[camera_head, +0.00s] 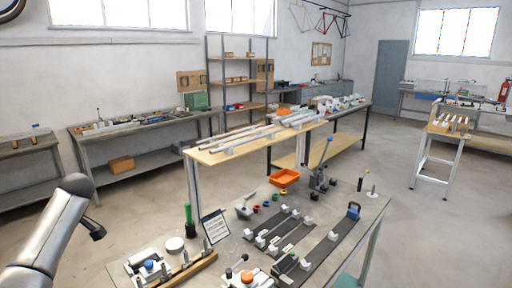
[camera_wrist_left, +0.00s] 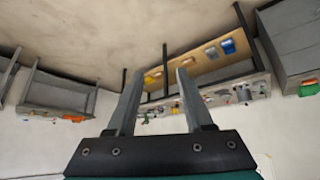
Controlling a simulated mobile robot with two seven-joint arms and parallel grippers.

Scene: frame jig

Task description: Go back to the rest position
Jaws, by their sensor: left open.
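My left arm comes in at the left edge of the head view, raised beside the near worktable and clear of it. My left gripper (camera_wrist_left: 158,78) shows in the left wrist view with its two fingers apart and nothing between them. Behind the fingers that view shows the room upside down, with distant benches. The near worktable (camera_head: 345,205) carries a jig of dark rails (camera_head: 328,245) with several small white blocks. My right gripper is not in view.
An orange tray (camera_head: 284,177), a green bottle (camera_head: 189,220) and a tablet-like panel (camera_head: 214,226) stand on the near table. A wooden-topped bench (camera_head: 205,157) with long bars stands behind it. The floor (camera_head: 140,205) between my left arm and the back bench is clear.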

